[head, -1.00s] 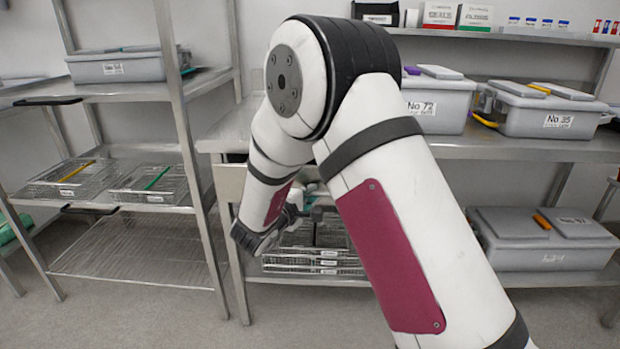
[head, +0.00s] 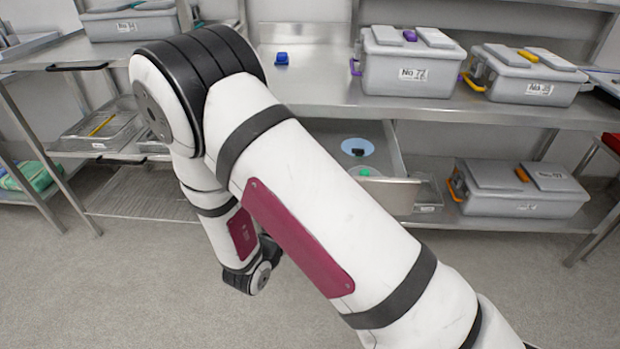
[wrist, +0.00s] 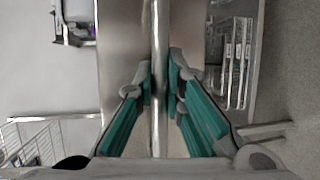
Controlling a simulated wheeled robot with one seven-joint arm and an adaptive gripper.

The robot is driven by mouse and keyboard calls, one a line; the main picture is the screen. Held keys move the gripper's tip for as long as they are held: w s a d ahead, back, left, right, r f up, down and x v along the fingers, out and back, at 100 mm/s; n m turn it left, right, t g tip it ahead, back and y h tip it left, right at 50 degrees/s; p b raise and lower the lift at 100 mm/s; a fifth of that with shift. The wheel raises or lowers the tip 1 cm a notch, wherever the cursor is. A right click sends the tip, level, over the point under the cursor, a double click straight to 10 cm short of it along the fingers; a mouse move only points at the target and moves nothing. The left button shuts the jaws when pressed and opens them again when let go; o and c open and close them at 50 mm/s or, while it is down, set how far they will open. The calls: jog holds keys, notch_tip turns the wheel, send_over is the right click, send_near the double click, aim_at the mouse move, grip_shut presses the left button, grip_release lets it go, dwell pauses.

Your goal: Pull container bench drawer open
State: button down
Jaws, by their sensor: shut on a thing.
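The bench drawer (head: 390,191) stands pulled out below the metal bench top in the head view. Inside it lie a pale blue disc (head: 358,147) and small dark and green items. My arm hides the left part of the drawer front. In the wrist view, a metal bar handle (wrist: 158,30) runs upright in the picture along the steel drawer front (wrist: 120,70). My gripper (wrist: 161,85) is shut on this handle, with a teal-padded finger on each side. In the head view my gripper is hidden behind my arm.
Grey bins, "No 72" (head: 405,70) and another (head: 525,75), stand on the bench top (head: 330,85), with a small blue item (head: 282,58) to their left. A grey bin (head: 520,190) sits on the lower shelf. Floor (head: 180,300) in front is clear.

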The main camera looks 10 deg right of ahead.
jog(key=shift+s+a+p, duration=0.25)
jog(key=shift+s+p, duration=0.05)
jog(key=shift+s, duration=0.4)
jog(key=shift+s+a+p, duration=0.2)
jog(key=shift+s+p, duration=0.05)
jog(key=shift+s, duration=0.5)
jog(key=shift+s+a+p, duration=0.25)
jog(key=shift+s+p, duration=0.05)
jog(key=shift+s, duration=0.4)
jog(key=c, duration=1.9)
grip_release()
jog(key=v, duration=1.2)
